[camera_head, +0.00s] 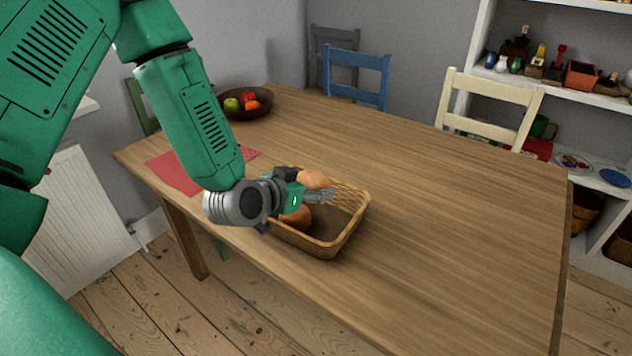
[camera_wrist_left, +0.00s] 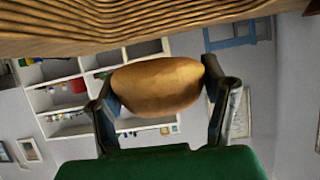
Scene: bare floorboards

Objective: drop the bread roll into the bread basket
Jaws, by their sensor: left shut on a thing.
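My left gripper (camera_head: 316,190) is shut on a golden-brown bread roll (camera_head: 314,179) and holds it over the bread basket (camera_head: 352,224). The held roll also shows in the left wrist view (camera_wrist_left: 157,87), pinched between the two dark fingers of the left gripper (camera_wrist_left: 158,92). The basket is a woven tan tray on the wooden table, near its front edge. Another brown roll (camera_head: 297,217) lies in the basket's left part, partly hidden by the gripper. My right gripper is not in view.
The wooden table (camera_head: 440,200) is clear to the right of the basket. A red placemat (camera_head: 180,172) lies to the left, partly behind my arm. A dark fruit bowl (camera_head: 262,100) stands at the far left. Chairs, including a blue one (camera_head: 357,72), line the back.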

